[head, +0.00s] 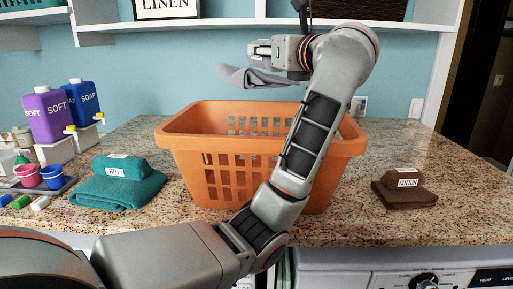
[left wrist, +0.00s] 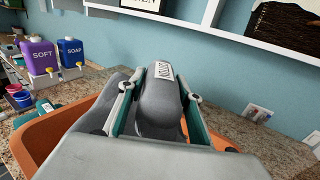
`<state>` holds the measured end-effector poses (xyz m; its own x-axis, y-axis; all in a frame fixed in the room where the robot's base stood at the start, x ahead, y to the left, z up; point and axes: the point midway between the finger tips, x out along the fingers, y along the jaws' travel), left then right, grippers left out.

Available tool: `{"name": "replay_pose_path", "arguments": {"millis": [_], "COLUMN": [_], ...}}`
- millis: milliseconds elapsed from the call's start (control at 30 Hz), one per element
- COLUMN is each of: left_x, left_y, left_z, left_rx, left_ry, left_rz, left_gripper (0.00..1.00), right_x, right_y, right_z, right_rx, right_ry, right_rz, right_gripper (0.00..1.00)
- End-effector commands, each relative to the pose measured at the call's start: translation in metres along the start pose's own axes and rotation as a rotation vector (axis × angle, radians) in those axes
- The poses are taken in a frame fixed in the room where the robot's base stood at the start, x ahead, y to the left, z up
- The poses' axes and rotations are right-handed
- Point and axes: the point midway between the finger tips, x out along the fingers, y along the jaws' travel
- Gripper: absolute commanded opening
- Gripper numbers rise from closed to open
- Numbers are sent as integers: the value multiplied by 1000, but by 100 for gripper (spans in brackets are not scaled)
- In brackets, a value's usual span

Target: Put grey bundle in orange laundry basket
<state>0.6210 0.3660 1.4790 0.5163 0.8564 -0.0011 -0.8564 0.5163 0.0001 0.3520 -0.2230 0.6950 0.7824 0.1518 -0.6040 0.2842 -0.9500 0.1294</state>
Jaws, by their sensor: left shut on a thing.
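The orange laundry basket (head: 235,180) stands upright on the counter, its open top facing up. It also shows below the gripper in the left wrist view (left wrist: 60,130). My left gripper (head: 262,52) is above the basket, toward its back. It is shut on the grey bundle (head: 250,77), whose cloth hangs in the air above the basket's rim. In the left wrist view the bundle (left wrist: 160,105) sits between the two fingers, with a white label on its rolled part. My left forearm hides part of the basket's right side. My right gripper is out of view.
A teal bundle (head: 118,185) lies left of the basket and a brown bundle (head: 405,190) lies right. Purple (head: 48,115) and blue (head: 84,102) soap jugs stand at far left by small cups. A white shelf (head: 240,24) is overhead.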

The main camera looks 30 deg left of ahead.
Motion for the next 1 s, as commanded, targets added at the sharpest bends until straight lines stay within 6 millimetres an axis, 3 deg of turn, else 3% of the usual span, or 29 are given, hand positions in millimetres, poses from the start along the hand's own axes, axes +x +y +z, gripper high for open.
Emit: {"name": "replay_pose_path", "arguments": {"millis": [400, 600, 800, 967, 1000], "left_x": [0, 0, 0, 0, 0], "left_y": [0, 0, 0, 0, 0], "left_z": [-34, -56, -60, -59, -59], "left_rx": [1, 0, 1, 0, 0], "left_ry": [-2, -1, -2, -1, -1], "left_rz": [2, 1, 1, 1, 0], "left_gripper": [8, 8, 8, 8, 44], "right_x": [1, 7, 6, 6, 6], "right_y": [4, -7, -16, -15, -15], "right_z": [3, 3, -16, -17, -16], "right_rx": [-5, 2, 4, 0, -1], "right_ry": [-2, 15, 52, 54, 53], "right_rz": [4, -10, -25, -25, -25], "right_gripper": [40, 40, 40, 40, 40]}}
